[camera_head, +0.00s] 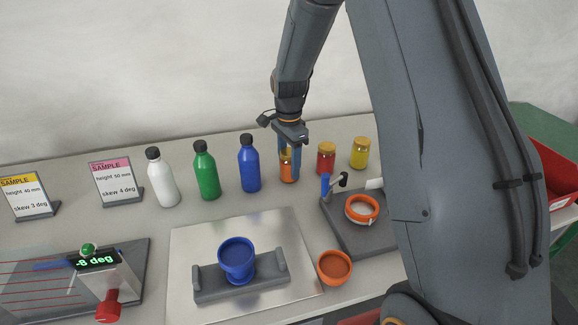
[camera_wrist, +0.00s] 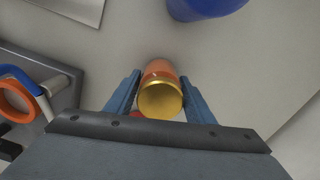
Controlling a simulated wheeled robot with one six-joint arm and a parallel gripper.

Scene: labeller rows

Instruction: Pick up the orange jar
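The orange jar (camera_head: 287,167) stands on the table in the back row, between the blue bottle and the red jar. Its gold lid (camera_wrist: 160,99) shows in the wrist view. My gripper (camera_head: 290,148) is above and around the jar, pointing down, and its blue fingers hide part of the jar in the head view. In the wrist view my gripper (camera_wrist: 155,97) has one finger on each side of the jar, with a small gap visible on the left. The fingers look apart and not closed on the jar.
The blue bottle (camera_head: 249,165) stands just left of the jar, and the red jar (camera_head: 326,159) just right. A yellow jar (camera_head: 360,153) stands further right. A dark fixture with an orange ring (camera_head: 361,208) and an orange cup (camera_head: 334,267) lie in front.

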